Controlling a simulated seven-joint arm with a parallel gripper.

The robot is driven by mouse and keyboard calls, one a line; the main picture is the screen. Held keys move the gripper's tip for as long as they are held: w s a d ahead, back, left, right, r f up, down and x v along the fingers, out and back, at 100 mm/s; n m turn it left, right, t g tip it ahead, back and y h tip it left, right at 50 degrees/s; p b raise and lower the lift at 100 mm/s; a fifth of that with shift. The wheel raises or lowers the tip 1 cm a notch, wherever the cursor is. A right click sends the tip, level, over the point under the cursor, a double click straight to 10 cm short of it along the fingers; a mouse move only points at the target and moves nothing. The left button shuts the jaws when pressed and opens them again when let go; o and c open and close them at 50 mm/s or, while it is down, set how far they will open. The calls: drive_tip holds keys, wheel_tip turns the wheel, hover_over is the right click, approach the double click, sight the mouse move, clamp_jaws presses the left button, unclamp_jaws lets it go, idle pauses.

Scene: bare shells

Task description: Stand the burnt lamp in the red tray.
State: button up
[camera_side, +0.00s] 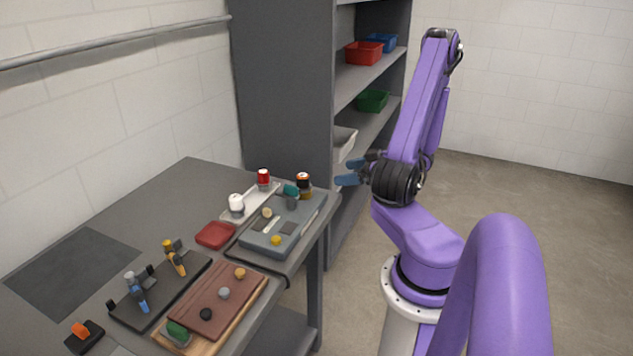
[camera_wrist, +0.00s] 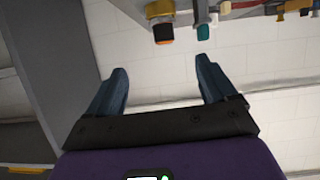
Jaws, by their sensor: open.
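A dark-banded lamp with an amber lower part (camera_side: 304,187), which looks like the burnt one, stands upright at the far right corner of the grey panel box (camera_side: 262,246). In the wrist view this lamp (camera_wrist: 162,31) shows at the top, ahead of the gap between my fingers and apart from them. My gripper (camera_side: 347,171) is open and empty, to the right of the lamp and beyond the table edge. It also shows in the wrist view (camera_wrist: 160,66). A small red tray (camera_side: 215,235) lies on the table, left of the panel, and looks empty.
A pale tray (camera_side: 230,214) beside the panel holds a white lamp (camera_side: 236,203) and a red lamp (camera_side: 263,177). A teal part (camera_side: 291,190) is close to the dark-banded lamp. Shelves (camera_side: 372,78) with bins stand behind. The table's back left is clear.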

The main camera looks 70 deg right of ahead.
drive_tip(key=d+f+m+g+h, duration=0.1)
drive_tip(key=d+f+g+h, duration=0.15)
drive_tip(key=d, duration=0.35)
drive_tip(key=d+f+m+g+h, duration=0.1)
drive_tip(key=d+f+g, duration=0.1)
drive_tip(key=d+g, duration=0.25)
drive_tip(key=w+d+r+m+g+h, duration=0.1)
drive_tip(key=d+r+m+g+h, duration=0.1)
drive_tip(key=d+r+m+g, duration=0.4)
wheel_tip(320, 180, up, 11)
drive_tip(key=m+y, duration=0.6)
drive_tip(key=m, duration=0.1)
hover_over(303, 175)
drive_tip(key=shift+g, duration=0.3)
drive_tip(key=f, duration=1.2)
drive_tip(key=shift+w+f, duration=0.15)
drive_tip(key=shift+w, duration=0.1)
drive_tip(key=shift+s+f, duration=0.2)
drive_tip(key=shift+f, duration=2.45)
